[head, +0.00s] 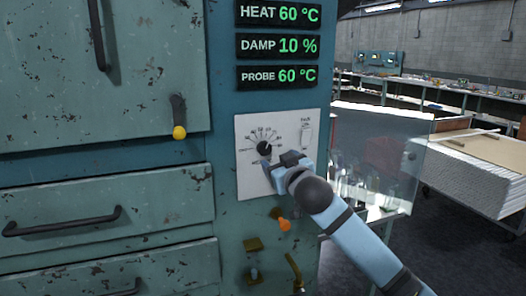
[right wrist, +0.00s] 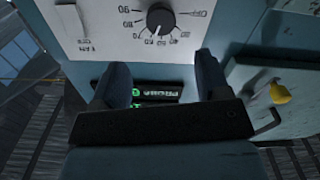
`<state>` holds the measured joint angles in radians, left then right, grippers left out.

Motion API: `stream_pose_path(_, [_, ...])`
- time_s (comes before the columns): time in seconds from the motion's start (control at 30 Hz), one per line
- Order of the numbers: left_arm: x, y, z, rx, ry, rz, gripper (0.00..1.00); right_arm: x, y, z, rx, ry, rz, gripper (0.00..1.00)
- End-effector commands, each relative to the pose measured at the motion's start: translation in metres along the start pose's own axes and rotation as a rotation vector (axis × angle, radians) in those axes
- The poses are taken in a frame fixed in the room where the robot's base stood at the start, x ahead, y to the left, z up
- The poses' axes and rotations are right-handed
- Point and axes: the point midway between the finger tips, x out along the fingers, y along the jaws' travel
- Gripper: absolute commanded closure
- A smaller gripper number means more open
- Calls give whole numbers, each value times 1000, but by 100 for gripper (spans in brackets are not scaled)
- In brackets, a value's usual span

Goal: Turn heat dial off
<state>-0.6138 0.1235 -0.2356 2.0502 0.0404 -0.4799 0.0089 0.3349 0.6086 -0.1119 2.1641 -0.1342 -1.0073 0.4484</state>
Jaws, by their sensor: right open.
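The heat dial (head: 264,148) is a round black knob on a white panel (head: 246,185) of the teal cabinet. It also shows at the top of the right wrist view (right wrist: 160,18), where the panel appears upside down with a printed scale and an OFF mark. Its pale pointer line seems to face the 60 mark. The HEAT display (head: 279,14) reads 60 °C. My right gripper (head: 278,161) is just below and right of the dial. In the right wrist view its two fingers (right wrist: 161,62) are spread with nothing between them, apart from the dial. My left gripper is out of view.
A fan switch (head: 306,135) is on the panel's right. DAMP (head: 278,46) and PROBE (head: 278,76) displays are above. A yellow-tipped lever (head: 179,132) is left; an orange knob (head: 284,225) is below. A cart (head: 480,170) stands at right.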

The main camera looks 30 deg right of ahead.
Motion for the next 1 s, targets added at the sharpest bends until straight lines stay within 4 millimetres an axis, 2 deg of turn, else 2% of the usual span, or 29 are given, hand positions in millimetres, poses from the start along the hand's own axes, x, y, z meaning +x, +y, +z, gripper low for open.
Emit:
stream_pose_path(0.03, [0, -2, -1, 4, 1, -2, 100, 13, 0, -1, -1, 0, 1, 31])
stream_pose_path(0.2, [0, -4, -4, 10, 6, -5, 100, 49, 1, -1, -1, -1, 2, 31])
stream_pose_path(0.43, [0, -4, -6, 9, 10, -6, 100, 86, 0, 0, -1, -1, 0, 31])
stream_pose_path(0.6, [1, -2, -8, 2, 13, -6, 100, 97, 0, 0, -1, 0, -1, 31])
stream_pose_path(0.9, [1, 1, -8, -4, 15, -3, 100, 99, -1, 1, -1, 0, -2, 31])
stream_pose_path(1.0, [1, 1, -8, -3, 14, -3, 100, 99, -1, 1, -1, 0, -2, 54])
